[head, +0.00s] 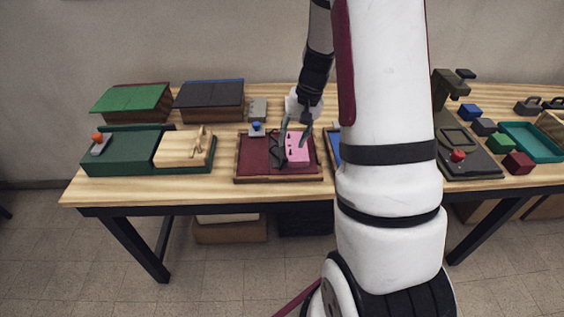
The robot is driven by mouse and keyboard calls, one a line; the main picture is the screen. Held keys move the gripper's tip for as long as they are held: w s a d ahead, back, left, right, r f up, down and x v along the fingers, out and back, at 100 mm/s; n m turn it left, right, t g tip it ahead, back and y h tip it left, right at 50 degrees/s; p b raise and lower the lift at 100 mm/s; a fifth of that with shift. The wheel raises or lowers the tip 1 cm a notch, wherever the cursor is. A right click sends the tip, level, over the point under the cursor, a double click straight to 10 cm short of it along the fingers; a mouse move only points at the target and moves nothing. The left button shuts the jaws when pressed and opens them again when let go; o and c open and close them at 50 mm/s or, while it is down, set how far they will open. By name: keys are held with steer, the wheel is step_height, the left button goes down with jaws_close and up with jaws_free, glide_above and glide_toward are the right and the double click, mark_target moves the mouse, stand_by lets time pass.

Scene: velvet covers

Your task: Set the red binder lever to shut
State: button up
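The red binder (254,157) lies open on the table, a dark red panel in a raised rim, left of my arm. A pink block (298,152) with small dark marks lies on its right half. A dark, curved piece (277,151) stands beside the block; I cannot tell whether it is the lever. A blue knob on a small grey base (256,130) sits at the binder's back edge. Whether a fingertip touches anything is too small to tell.
A green case (122,160) with an orange knob and a wooden lid stands left. Two sloped boxes, green (131,100) and dark (209,98), stand behind. Right of my arm are a dark board with a red knob (457,155), several blocks and a teal tray (534,143).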

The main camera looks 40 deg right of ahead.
mark_target(286, 158)
steer(key=x, duration=0.9)
steer(key=shift+f, duration=0.25)
jaws_close()
